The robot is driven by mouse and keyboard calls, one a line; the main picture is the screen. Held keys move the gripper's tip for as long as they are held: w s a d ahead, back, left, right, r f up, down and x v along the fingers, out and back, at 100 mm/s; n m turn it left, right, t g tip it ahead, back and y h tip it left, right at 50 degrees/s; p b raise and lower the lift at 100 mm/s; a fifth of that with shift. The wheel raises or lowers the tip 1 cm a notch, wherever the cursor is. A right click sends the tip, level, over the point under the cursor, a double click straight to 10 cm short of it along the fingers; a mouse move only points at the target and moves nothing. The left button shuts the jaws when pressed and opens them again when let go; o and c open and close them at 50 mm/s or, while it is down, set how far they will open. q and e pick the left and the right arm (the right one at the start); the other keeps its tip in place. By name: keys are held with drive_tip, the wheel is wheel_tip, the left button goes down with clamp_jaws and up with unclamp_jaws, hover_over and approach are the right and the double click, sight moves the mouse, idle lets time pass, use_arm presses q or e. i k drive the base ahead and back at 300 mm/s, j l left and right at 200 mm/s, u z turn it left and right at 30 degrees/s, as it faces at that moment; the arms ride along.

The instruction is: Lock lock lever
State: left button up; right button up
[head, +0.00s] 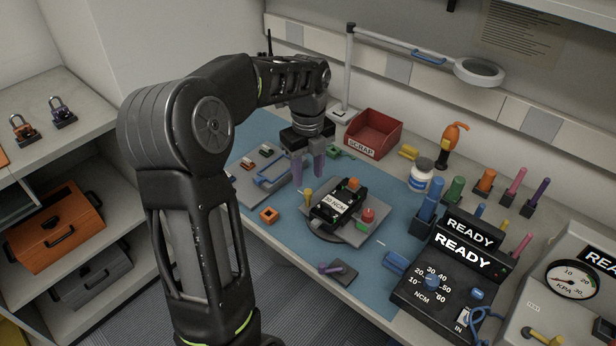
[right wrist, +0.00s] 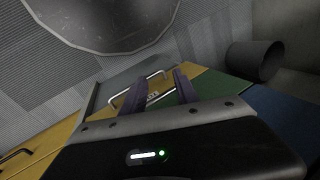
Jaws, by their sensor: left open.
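A black radio labelled "30 NCM" (head: 338,204) lies tilted in a dark round fixture (head: 327,234) on the blue mat. A small yellow lever-like piece (head: 308,196) stands at the fixture's left edge. A purple lever (head: 331,268) lies on a small dark plate in front of the fixture. I cannot tell which of them is the lock lever. My left gripper (head: 308,173) is open and empty, pointing down behind the radio, above the mat. My right gripper (right wrist: 158,88) shows only in the right wrist view. Its purple fingers are apart, with nothing between them.
A red scrap bin (head: 374,134) stands behind. A black READY console (head: 445,278) stands at the right, near several coloured tools. An orange nut-like block (head: 268,215) lies left of the fixture. The right wrist view shows coloured fronts with a silver handle (right wrist: 154,74) and a dark cylinder (right wrist: 256,60).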

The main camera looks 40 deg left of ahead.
sight(341, 271)
drive_tip(key=k, duration=1)
